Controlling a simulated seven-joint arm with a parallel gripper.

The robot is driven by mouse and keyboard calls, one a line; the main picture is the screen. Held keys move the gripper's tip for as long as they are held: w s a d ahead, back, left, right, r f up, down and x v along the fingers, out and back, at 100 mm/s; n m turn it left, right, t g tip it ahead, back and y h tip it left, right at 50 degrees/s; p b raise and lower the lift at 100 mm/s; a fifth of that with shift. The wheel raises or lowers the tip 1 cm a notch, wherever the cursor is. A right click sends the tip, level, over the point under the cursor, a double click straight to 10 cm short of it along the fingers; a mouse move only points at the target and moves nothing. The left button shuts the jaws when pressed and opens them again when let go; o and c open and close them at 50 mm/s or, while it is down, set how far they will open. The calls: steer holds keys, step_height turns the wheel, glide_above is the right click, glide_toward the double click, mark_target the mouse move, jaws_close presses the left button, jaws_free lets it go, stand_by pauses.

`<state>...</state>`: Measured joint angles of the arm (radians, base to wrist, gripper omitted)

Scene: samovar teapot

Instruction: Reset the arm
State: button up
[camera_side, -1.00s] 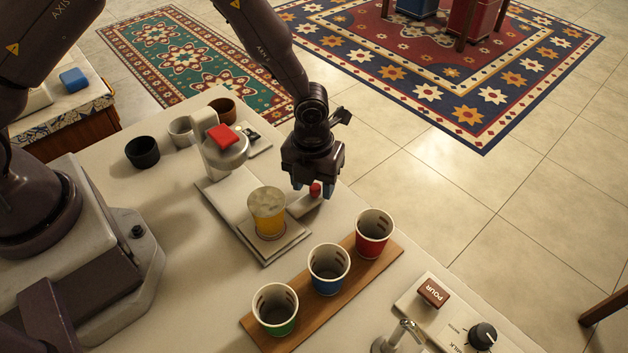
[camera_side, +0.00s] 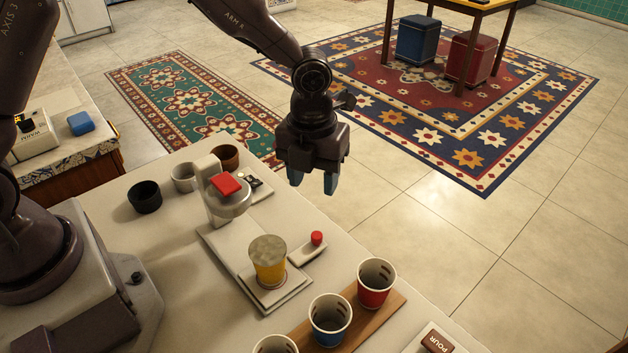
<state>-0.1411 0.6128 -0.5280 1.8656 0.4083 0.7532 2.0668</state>
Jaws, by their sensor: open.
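My gripper (camera_side: 312,185) hangs in the air above the far right edge of the white table, fingers pointing down. It is open and nothing shows between its fingers. Below it, a small lever with a red knob (camera_side: 316,238) sits beside the dispenser (camera_side: 226,195), which has a red top. A clear cup with yellow liquid (camera_side: 267,262) stands on the dispenser's base plate. My gripper is clear of the knob and the cup.
Red (camera_side: 375,285), blue (camera_side: 330,318) and green (camera_side: 276,345) cups stand on a wooden board (camera_side: 395,305) at the front. Small bowls, one black (camera_side: 145,197), stand behind the dispenser. A brown POUR button (camera_side: 437,343) is at the bottom right. Open floor lies right of the table.

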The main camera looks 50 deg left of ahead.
steer(key=s+a+r+n+t, duration=0.2)
steer(key=s+a+r+n, duration=0.3)
steer(key=s+r+n, duration=0.4)
steer(key=s+a+r+n+t, duration=0.3)
steer(key=s+a+r+n, duration=0.3)
steer(key=n, duration=1.5)
steer(key=s+r, duration=0.4)
steer(key=shift+a+r+n, duration=0.15)
steer(key=shift+r+n, duration=0.15)
steer(key=shift+r, duration=0.05)
